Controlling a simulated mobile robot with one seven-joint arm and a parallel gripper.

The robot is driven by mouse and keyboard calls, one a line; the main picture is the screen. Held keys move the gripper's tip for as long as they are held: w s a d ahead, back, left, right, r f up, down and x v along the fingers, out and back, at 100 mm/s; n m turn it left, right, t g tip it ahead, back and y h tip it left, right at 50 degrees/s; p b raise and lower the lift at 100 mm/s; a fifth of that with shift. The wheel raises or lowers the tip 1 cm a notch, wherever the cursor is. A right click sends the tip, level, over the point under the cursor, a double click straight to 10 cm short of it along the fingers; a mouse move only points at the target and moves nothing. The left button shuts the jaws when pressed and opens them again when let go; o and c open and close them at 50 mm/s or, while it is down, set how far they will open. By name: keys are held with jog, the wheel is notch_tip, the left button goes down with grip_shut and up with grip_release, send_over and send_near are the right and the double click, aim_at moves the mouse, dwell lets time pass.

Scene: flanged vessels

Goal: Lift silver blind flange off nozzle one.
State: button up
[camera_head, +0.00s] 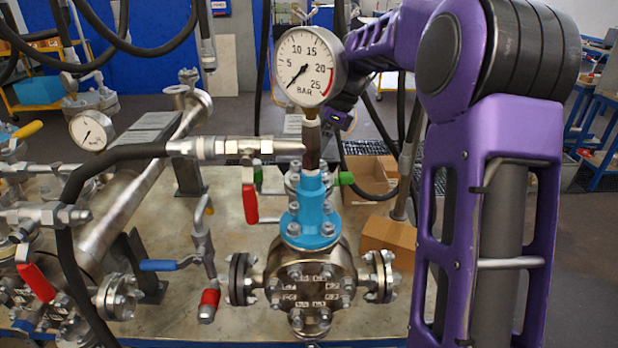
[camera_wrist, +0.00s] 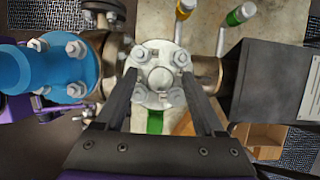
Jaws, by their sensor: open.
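In the wrist view a round silver flange (camera_wrist: 158,72) with several bolts and a raised centre faces the camera. I take it for the silver blind flange, though no label for nozzle one is readable. My gripper (camera_wrist: 162,84) is open, with one dark finger on each side of the flange's centre. I cannot tell whether the fingers touch it. In the head view my purple arm reaches in behind the pressure gauge (camera_head: 308,67). My fingertips are hidden there, and I cannot pick out the flange with certainty.
A blue flanged pipe piece (camera_head: 311,211) stands on a bolted steel vessel body (camera_head: 310,272) and shows at left in the wrist view (camera_wrist: 50,70). A dark box (camera_wrist: 272,82) is close on the right. A hose (camera_head: 105,155) and red-handled valve (camera_head: 250,203) are nearby. Cardboard boxes (camera_head: 388,240) sit behind.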

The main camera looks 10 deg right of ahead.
grip_shut()
jog(key=shift+r, duration=0.15)
dwell(0.4)
